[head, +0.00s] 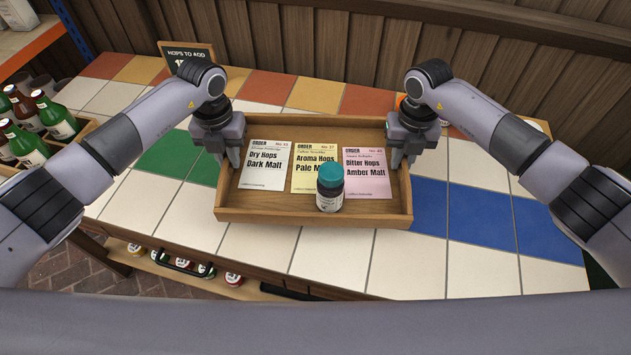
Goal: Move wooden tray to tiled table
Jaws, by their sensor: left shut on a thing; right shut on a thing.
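The wooden tray (310,218) is over the front middle of the tiled table (450,271). I cannot tell whether its underside touches the tiles. Three order cards lie in it: a white one (262,172), a yellow one (303,182) and a pink one (366,180). A small dark bottle with a teal cap (329,190) stands upright in the tray, in front of the yellow card. My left gripper (232,158) is shut on the tray's left side. My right gripper (400,158) is shut on its right side.
A small sign (187,52) stands at the back left of the table. A wooden crate with green and brown bottles (28,145) is at the far left. Several jars (233,279) sit on a lower shelf under the front edge. Bare tiles lie left and right of the tray.

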